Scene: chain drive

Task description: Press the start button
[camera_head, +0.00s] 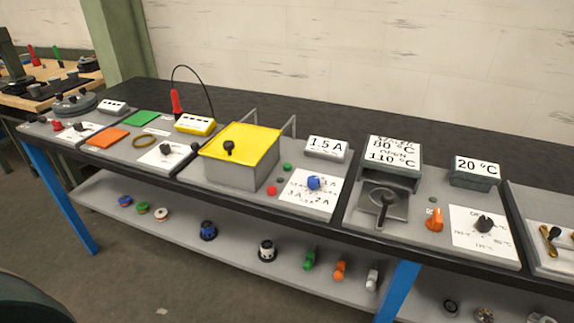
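A small green button (287,167) sits on the grey panel of the middle station, to the right of a box with a yellow lid (243,142). A red button (271,191) is nearer the front edge, with a small dark grey spot (280,180) between them. No label that says start is readable. A blue knob (314,183) on a white dial card is to the right, below a display reading 1.5 A (326,147). Neither of my grippers is in view.
The long dark bench (330,125) carries more stations, with an orange knob (434,220) and a black knob (484,224) at right. A lower shelf (185,232) holds several small coloured parts. A red probe (176,103) stands at the back left.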

